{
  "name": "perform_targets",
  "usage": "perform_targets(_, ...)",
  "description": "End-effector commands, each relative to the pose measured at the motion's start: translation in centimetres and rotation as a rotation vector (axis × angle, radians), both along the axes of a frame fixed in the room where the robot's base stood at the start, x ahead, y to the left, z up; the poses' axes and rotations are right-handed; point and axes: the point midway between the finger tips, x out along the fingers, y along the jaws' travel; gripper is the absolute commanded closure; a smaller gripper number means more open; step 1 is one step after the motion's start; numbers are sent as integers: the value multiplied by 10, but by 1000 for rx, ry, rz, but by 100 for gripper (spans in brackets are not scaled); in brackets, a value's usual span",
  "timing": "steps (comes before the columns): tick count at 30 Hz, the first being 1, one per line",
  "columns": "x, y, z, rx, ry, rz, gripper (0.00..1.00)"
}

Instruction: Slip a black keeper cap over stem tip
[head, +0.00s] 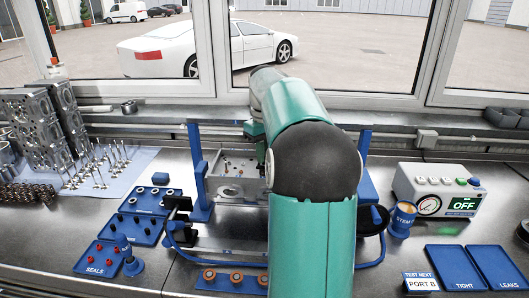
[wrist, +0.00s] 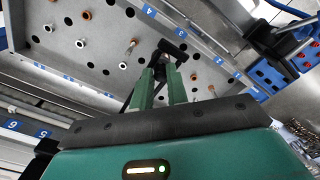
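My arm reaches away over the bench in the head view and hides my gripper there. In the wrist view my gripper (wrist: 168,52) shows two green fingers with dark ends over the metal cylinder head (wrist: 100,82). A black piece shows at the fingertips; I cannot tell whether it is a keeper cap or part of the fingers. Several stem tips, such as a coppery one (wrist: 130,46) and a pale-ringed one (wrist: 80,44), stand on the head's face. The cylinder head also shows in the head view (head: 228,188), partly behind my arm.
Blue posts (head: 200,175) flank the cylinder head. Blue trays of small dark parts (head: 130,229) and a seals tray (head: 84,262) lie left. Loose valves (head: 100,172) lie farther left. A tester box (head: 437,188) reading OFF and empty tight (head: 455,268) and leaks trays are right.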

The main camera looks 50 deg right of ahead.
Motion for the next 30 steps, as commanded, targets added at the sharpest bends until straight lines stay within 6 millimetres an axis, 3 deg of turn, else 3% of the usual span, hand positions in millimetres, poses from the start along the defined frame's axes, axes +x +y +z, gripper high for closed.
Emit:
perform_targets(1, 0, 0, 0, 0, 0, 0, 74)
perform_targets(3, 0, 0, 0, 0, 0, 0, 62)
perform_targets(11, 0, 0, 0, 0, 0, 0, 62)
perform_targets(16, 1, 0, 11, -1, -2, 0, 62)
perform_targets(30, 1, 0, 107, -2, -3, 1, 62)
